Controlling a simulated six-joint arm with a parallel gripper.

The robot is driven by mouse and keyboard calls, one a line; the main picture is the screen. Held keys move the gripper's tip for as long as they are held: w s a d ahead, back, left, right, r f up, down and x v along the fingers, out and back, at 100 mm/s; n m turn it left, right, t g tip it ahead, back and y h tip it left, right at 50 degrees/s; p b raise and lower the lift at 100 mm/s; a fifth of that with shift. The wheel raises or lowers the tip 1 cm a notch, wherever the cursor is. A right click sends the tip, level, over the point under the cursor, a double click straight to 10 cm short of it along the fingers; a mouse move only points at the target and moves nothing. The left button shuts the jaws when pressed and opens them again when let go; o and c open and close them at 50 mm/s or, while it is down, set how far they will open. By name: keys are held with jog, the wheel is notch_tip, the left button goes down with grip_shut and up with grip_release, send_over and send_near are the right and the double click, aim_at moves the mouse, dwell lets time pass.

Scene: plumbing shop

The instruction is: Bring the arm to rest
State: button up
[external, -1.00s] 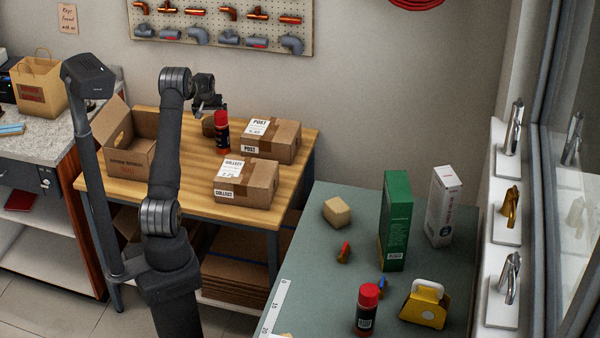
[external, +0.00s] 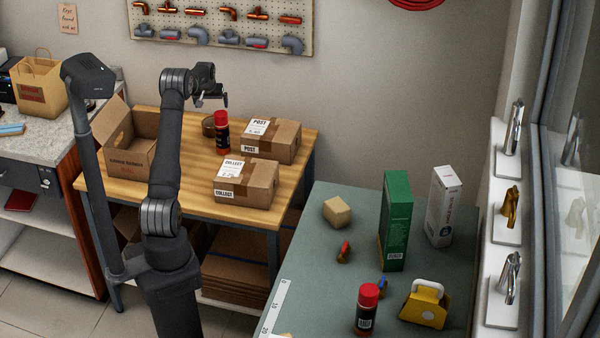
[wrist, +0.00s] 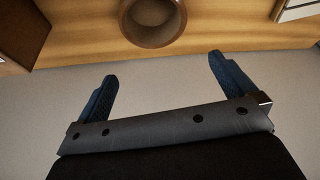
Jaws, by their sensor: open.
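My gripper (external: 222,100) is raised above the back of the wooden table (external: 190,188) in the external view. In the wrist view my gripper (wrist: 166,88) has its two blue-grey fingers spread wide, with nothing between them. A round brown bowl-like container (wrist: 153,18) lies beyond the fingers at the top of the wrist view. It also shows in the external view (external: 208,126), beside a black bottle with a red cap (external: 222,134). My gripper is apart from both.
Two cardboard parcels, marked POST (external: 283,143) and COLLECT (external: 262,181), and an open cardboard box (external: 128,160) stand on the wooden table. A pegboard of pipe fittings (external: 222,40) hangs behind. A green table (external: 320,270) holds boxes and a second red-capped bottle (external: 367,310).

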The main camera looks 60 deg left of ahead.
notch_tip(320, 180, up, 11)
jog(key=w+d+m, duration=0.2)
jog(key=w+d, duration=0.4)
jog(key=d, duration=0.5)
jog(key=w+d+r+m+t+h, duration=0.1)
jog(key=w+d+m, duration=0.1)
jog(key=w+d, duration=0.5)
jog(key=w+d+m, duration=0.2)
jog(key=w+d, duration=0.5)
jog(key=d, duration=0.8)
jog(key=shift+d+r+t+h, duration=0.3)
jog(key=shift+d, duration=0.1)
